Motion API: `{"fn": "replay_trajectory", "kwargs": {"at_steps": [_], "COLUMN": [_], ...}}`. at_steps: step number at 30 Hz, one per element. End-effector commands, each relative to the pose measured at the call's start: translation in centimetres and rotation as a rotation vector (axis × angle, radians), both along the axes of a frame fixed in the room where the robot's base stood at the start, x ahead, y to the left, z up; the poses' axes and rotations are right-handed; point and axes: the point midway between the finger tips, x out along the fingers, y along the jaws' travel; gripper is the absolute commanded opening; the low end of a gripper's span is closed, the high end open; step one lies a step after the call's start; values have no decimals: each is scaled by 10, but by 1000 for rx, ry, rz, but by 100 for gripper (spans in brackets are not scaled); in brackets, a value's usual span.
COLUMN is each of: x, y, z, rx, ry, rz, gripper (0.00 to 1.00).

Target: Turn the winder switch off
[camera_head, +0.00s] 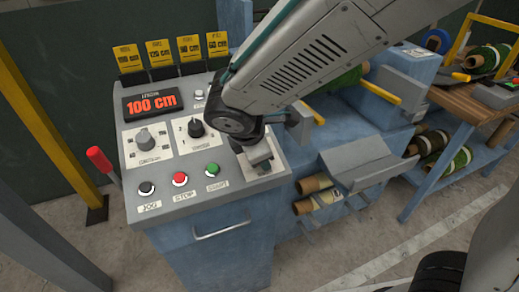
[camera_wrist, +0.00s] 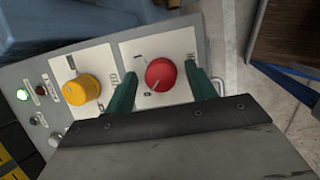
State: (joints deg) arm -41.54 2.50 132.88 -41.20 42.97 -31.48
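In the wrist view a red rotary switch knob (camera_wrist: 160,74) sits on a white plate with small marks beside it. A pale line on the knob points toward the lower left, near one mark. The two green fingers of my gripper (camera_wrist: 161,90) stand apart on either side of the knob, with visible space around it; I cannot tell whether either touches it. The plate's lettering is partly hidden by the fingers. In the head view my gripper (camera_head: 258,152) is over the right part of the grey control panel (camera_head: 225,196), and the arm hides the red knob.
The panel also carries a 100 cm display (camera_head: 152,103), a red stop button (camera_head: 180,179) and a green start button (camera_head: 212,170). A grey tray (camera_head: 368,160) stands to the right.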

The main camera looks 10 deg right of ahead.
Motion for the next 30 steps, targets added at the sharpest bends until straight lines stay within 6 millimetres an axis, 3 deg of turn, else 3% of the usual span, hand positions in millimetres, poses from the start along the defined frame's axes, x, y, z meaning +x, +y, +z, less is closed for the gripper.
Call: {"fn": "replay_trajectory", "kwargs": {"at_steps": [5,18,30], "x": [-3,-29,-32], "y": [2,18,19], "z": [6,64,69], "rx": [1,2,0], "ry": [-1,-2,0], "rz": [-1,0,0], "gripper": [55,55,55]}}
